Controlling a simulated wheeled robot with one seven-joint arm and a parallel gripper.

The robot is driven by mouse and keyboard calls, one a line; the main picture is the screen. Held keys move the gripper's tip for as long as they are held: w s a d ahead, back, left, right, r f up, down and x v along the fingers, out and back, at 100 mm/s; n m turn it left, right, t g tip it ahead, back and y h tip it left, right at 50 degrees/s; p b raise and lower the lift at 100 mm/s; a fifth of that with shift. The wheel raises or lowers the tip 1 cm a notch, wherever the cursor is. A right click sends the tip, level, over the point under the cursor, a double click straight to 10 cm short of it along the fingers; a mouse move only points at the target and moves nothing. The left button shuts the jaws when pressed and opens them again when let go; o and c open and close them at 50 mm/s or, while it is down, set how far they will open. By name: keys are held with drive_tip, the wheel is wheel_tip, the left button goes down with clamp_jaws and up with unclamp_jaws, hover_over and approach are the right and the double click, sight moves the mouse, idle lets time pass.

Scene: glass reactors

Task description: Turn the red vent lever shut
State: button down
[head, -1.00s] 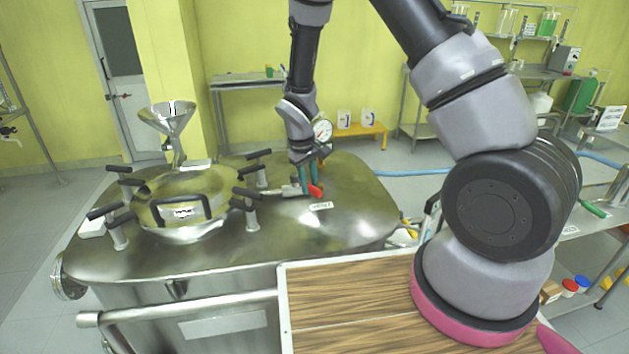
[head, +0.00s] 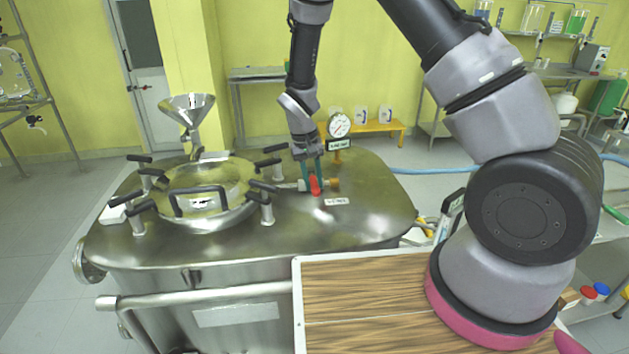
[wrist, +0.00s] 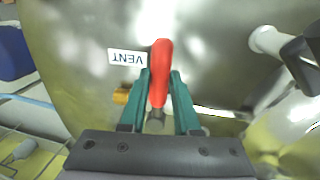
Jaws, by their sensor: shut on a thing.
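The red vent lever (head: 315,185) sits on a small valve on top of the steel reactor (head: 370,215), right of the round hatch. In the wrist view the red lever (wrist: 162,72) lies lengthwise between the green fingers of my gripper (wrist: 160,95), its tip reaching past them. My gripper (head: 312,180) points down at the valve and is shut on the lever. A white VENT label (wrist: 127,57) is beside the lever in the wrist view; the label (head: 337,201) also shows in the head view. The valve body is partly hidden by the fingers.
The round hatch (head: 190,215) with several black-handled clamps is left of the valve. A pressure gauge (head: 339,125) stands close behind my gripper. A steel funnel (head: 189,108) rises behind the hatch. The lid right of the valve is clear.

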drive_tip(key=shift+a, duration=0.1)
drive_tip(key=c, duration=0.6)
unclamp_jaws()
drive_tip(key=shift+c, duration=0.2)
wheel_tip(320, 180, up, 11)
drive_tip(key=a, duration=0.1)
drive_tip(key=shift+a, duration=0.3)
drive_tip(key=shift+f, duration=0.15)
